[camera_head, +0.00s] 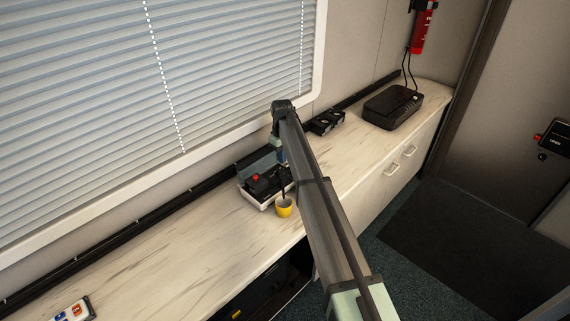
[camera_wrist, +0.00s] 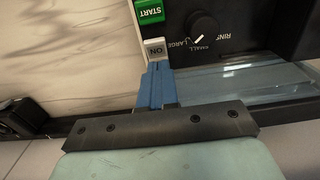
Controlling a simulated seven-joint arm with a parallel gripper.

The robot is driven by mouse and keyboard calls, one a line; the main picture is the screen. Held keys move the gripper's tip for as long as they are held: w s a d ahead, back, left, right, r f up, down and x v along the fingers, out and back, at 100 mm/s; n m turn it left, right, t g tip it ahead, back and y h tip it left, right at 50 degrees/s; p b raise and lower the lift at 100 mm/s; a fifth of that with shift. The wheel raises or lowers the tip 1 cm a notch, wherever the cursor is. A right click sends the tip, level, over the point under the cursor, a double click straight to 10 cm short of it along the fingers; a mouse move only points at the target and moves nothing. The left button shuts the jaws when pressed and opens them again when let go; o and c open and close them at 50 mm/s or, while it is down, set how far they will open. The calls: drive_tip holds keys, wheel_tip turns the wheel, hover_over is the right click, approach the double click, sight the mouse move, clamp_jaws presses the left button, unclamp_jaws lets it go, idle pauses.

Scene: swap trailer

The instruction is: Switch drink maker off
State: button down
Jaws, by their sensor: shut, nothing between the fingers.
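The drink maker (camera_head: 263,186) sits on the counter against the window wall, partly hidden by my arm. A yellow cup (camera_head: 284,208) stands at its front right. In the wrist view its dark panel (camera_wrist: 235,25) carries a dial (camera_wrist: 202,27) marked SMALL, LARGE and RINSE. Left of the dial are a green START button (camera_wrist: 149,11) and a white switch (camera_wrist: 155,48) marked ON. My gripper (camera_wrist: 158,66) has its blue fingers shut and empty, tips right at the edge of the white switch. I cannot tell whether they touch it. In the head view my gripper (camera_head: 281,153) is over the drink maker.
A black rail (camera_head: 130,227) runs along the back of the counter (camera_head: 215,235). Black items (camera_head: 327,122) and a black box-shaped device (camera_head: 392,106) stand farther right. A white object with coloured buttons (camera_head: 74,311) lies at lower left. The counter between is clear.

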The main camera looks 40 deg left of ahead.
drive_tip(key=shift+r, duration=0.1)
wheel_tip(320, 180, up, 7)
idle(1.0)
idle(0.4)
